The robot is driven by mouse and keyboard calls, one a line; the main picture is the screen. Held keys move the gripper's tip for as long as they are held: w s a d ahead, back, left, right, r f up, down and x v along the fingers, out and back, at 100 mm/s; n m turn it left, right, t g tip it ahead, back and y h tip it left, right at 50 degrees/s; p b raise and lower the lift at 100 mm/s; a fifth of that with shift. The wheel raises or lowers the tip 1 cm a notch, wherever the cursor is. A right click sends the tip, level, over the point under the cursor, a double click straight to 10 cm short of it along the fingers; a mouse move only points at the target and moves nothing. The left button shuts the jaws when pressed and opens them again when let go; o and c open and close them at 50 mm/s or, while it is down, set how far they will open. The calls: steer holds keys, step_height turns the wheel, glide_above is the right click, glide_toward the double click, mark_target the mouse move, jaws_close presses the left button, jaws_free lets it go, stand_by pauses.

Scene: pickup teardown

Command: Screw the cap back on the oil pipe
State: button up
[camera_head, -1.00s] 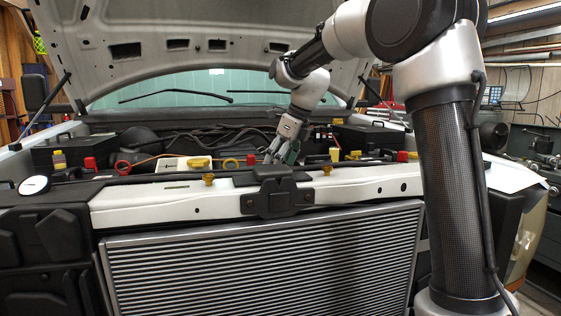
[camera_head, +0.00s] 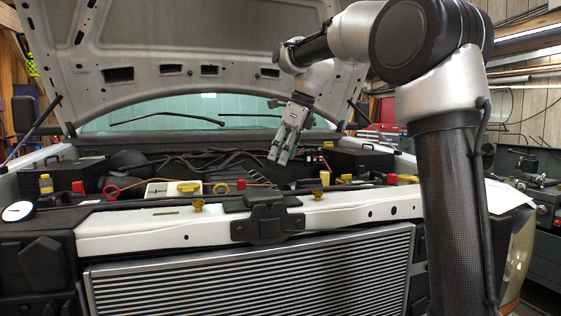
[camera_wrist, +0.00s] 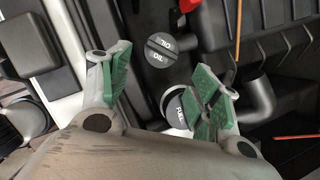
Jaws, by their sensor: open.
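A round black cap marked OIL (camera_wrist: 161,49) faces the camera in the wrist view, between and just beyond my fingertips. It appears apart from both fingers. The oil pipe under it is hidden, so I cannot tell whether the cap is threaded on it. My gripper (camera_wrist: 163,68) is open and empty, with green pads on both fingers. In the head view my gripper (camera_head: 280,157) points down above the engine bay, behind the front crossmember. The cap cannot be made out there.
A round cap marked FUEL (camera_wrist: 178,110) sits close beside the right finger, partly hidden by it. A red part (camera_wrist: 188,5) is at the top edge. The raised hood (camera_head: 190,50) hangs behind the arm. A white crossmember (camera_head: 140,232) runs along the front.

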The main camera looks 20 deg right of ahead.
mark_target(270, 187)
steer(key=w+a+f+n, duration=0.1)
steer(key=f+n, duration=0.2)
steer(key=n, duration=0.8)
steer(key=w+f+n, duration=0.1)
steer(key=f+n, duration=0.2)
steer(key=n, duration=0.8)
steer(key=w+a+f+n, duration=0.1)
steer(key=f+n, duration=0.2)
steer(key=n, duration=0.8)
steer(key=shift+a+f+n, duration=0.3)
steer(key=shift+f, duration=0.1)
